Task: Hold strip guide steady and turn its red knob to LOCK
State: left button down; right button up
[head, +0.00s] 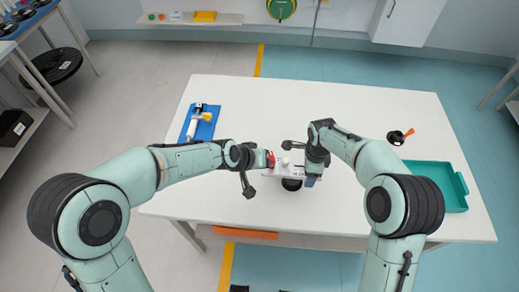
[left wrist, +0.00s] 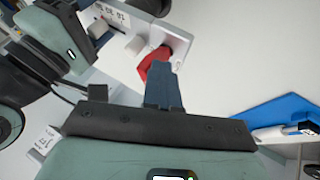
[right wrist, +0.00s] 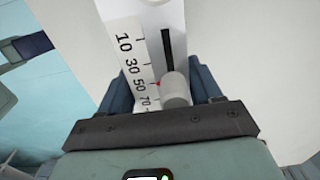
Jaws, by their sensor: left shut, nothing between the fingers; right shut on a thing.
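The white strip guide (head: 284,171) is over the middle of the white table. My right gripper (right wrist: 160,88) is shut on the guide, one finger on each side. The red knob (head: 271,158) sits at the guide's left end. My left gripper (left wrist: 163,82) is shut and empty, its fingertips overlapping the knob (left wrist: 150,64) in the left wrist view; contact is unclear. No LOCK mark is readable.
A blue mat (head: 210,112) with a white tool lies at the table's left.

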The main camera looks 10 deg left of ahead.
pick_arm(q)
jog(key=shift+s+d, duration=0.35)
jog(key=shift+d, duration=0.35)
pick_arm(e)
jog(key=shift+a, duration=0.1)
pick_arm(q)
jog(key=shift+s+d, duration=0.1)
jog(key=shift+d, duration=0.25)
pick_arm(e)
jog(key=shift+a, duration=0.2)
pick_arm(q)
jog(key=shift+w+d, duration=0.15)
jog(key=shift+w, duration=0.6)
pick_arm(e)
jog(key=shift+o, duration=0.3)
jog(key=shift+s, duration=0.1)
jog(key=shift+d+f, duration=0.1)
jog(key=shift+c, duration=0.2)
pick_arm(q)
jog(key=s+a+r, duration=0.3)
jog(key=s+r, duration=0.5)
jog(key=s, duration=0.1)
jog(key=shift+a, duration=0.35)
pick_arm(e)
jog(key=shift+d, duration=0.25)
jog(key=o, duration=1.4)
